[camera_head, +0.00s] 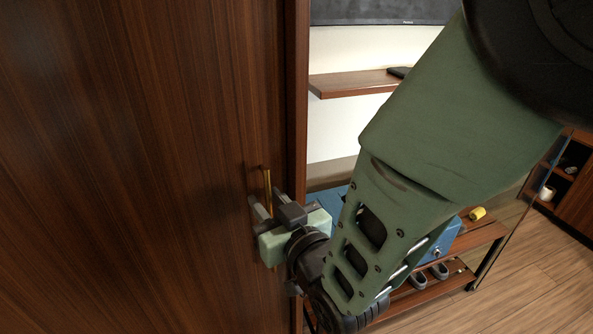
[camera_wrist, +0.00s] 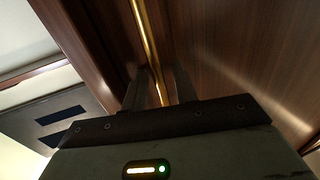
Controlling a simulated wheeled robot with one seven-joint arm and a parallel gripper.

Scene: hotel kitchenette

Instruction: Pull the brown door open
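The brown door (camera_head: 130,150) is a tall dark wood panel filling the left of the head view; it also shows in the wrist view (camera_wrist: 235,50). Its slim vertical brass handle (camera_head: 267,180) is near the door's right edge. In the wrist view the handle (camera_wrist: 147,40) runs down from the top toward the space between my fingers. My gripper (camera_head: 262,207) is at the handle's lower visible part, close to the door face. In the wrist view its fingers (camera_wrist: 158,88) stand apart on either side of the handle, with gaps showing. The fingertips' contact is hard to make out.
A brown upright (camera_head: 297,100) borders the door's right edge. Beyond it are a wall shelf (camera_head: 350,84), a dark screen (camera_head: 380,12) and a low wooden rack (camera_head: 480,236) with shoes and a blue box (camera_head: 446,238). Wood floor (camera_head: 540,285) is open at the lower right.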

